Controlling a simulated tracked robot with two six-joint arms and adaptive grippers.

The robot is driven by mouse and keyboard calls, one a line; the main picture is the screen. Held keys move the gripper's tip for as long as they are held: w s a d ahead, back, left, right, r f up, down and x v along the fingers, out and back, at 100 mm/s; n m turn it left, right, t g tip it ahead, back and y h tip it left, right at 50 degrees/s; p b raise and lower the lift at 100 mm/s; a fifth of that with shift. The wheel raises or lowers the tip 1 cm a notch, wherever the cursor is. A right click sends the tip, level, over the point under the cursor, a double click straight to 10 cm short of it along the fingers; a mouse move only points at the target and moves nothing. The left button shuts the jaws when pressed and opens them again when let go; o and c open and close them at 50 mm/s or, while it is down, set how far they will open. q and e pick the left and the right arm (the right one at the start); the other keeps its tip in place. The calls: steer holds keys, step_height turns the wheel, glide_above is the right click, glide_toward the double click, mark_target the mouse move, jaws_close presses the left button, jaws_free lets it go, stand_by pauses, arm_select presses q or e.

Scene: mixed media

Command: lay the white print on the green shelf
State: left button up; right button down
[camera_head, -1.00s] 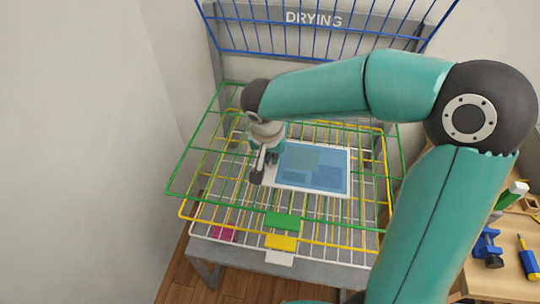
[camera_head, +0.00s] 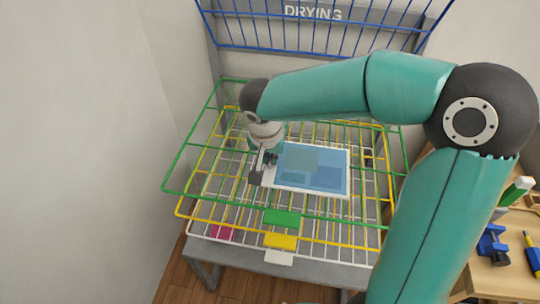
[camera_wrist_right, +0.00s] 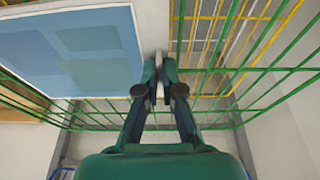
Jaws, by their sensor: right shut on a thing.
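The white print (camera_head: 312,168), a sheet with a blue picture and a white border, lies flat over the green wire shelf (camera_head: 164,189). My right gripper (camera_head: 260,170) is shut on the print's left margin in the head view. In the right wrist view the fingertips (camera_wrist_right: 160,75) pinch the white border of the print (camera_wrist_right: 70,50), with green wires (camera_wrist_right: 285,69) around them. I cannot tell whether the print touches the wires or hangs just above them. My left gripper is not in view.
Yellow and white wire shelves sit below the green one, with yellow (camera_head: 281,241) and white (camera_head: 279,257) tags in front. A blue shelf (camera_head: 320,52) is tilted up at the back under the DRYING sign (camera_head: 313,13). A wooden bench (camera_head: 500,282) with tools stands at right.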

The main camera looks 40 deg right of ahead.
steer(key=c, duration=1.1)
jaws_free()
steer(key=shift+c, duration=0.4)
steer(key=c, duration=0.3)
steer(key=p+v, duration=0.5)
steer(key=v, duration=0.4)
